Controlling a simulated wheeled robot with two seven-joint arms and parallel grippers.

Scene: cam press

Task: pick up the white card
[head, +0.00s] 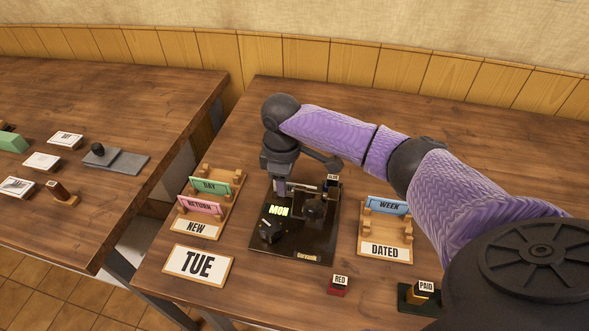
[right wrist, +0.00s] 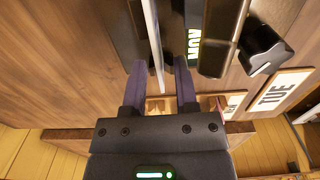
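A thin white card (right wrist: 153,45) shows edge-on in the right wrist view, standing between the two fingers of my right gripper (right wrist: 159,62). There is a gap on both sides of it, and the fingers are open. In the head view a pale thin edge, probably the card (head: 303,187), shows at the back of the black press (head: 290,240), partly hidden by the gripper. My right gripper (head: 279,186) points down there, over the press's back left. The press display reads MON. My left gripper is in neither view.
Left of the press are a rack (head: 236,178) with green and pink cards and a TUE sign (head: 198,264). To its right is a rack (head: 386,225) with a blue WEEK card. RED (head: 339,285) and PAID (head: 424,291) stamps stand in front. The left table (head: 110,215) holds several small items.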

